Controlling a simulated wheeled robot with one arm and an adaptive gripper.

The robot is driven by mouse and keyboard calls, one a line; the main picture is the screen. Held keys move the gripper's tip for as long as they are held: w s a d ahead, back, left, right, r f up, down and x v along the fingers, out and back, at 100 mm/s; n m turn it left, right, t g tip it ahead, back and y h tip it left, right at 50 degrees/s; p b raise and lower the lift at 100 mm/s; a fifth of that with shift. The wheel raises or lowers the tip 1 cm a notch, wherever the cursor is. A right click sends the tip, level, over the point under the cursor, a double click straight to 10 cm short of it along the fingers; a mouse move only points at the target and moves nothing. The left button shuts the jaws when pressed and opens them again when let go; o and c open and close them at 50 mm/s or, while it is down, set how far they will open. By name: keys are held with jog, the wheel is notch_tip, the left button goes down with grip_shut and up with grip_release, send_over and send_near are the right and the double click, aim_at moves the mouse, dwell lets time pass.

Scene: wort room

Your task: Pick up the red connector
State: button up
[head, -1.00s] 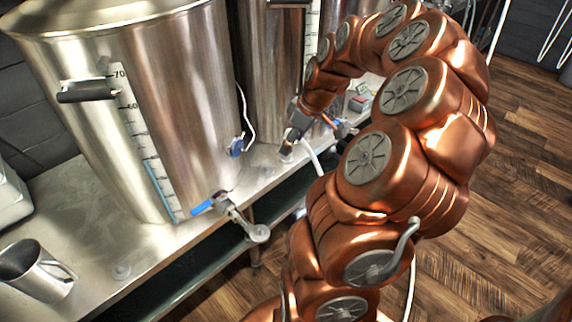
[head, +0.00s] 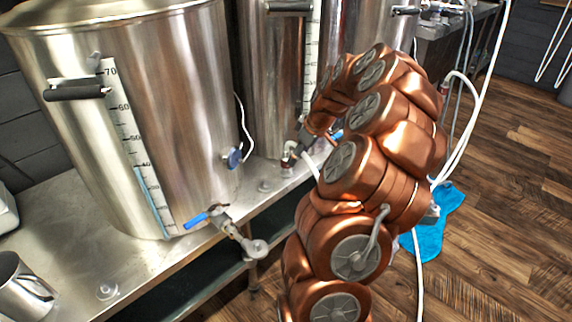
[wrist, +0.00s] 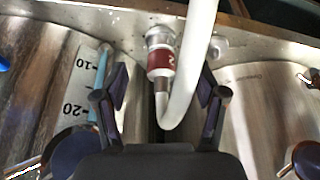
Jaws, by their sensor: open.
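The red connector (wrist: 161,60) is a dark red collar on a metal fitting, in the upper middle of the wrist view. A white hose (wrist: 190,70) bends up beside it and partly crosses its right side. My gripper (wrist: 163,85) is open, with one dark finger on each side of the connector and hose in the picture. I see gaps on both sides; the depth between fingertips and connector is hard to judge. In the head view my gripper (head: 305,137) reaches between the kettles, and a small reddish fitting (head: 288,158) shows just below it.
A large steel kettle (head: 150,110) with a blue-handled valve (head: 205,218) stands left on the steel bench (head: 110,262). Another kettle (head: 272,75) stands behind. A metal jug (head: 22,285) is at the front left. A blue cloth (head: 440,222) lies on the wooden floor at right.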

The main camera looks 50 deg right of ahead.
jog(key=shift+w+a+f, duration=0.1)
jog(key=shift+w+a, duration=0.05)
jog(key=shift+w, duration=0.4)
jog(key=shift+w+a, duration=0.1)
jog(key=shift+w, duration=0.45)
jog(key=shift+b+x, duration=0.55)
jog(key=shift+x, duration=1.95)
grip_shut()
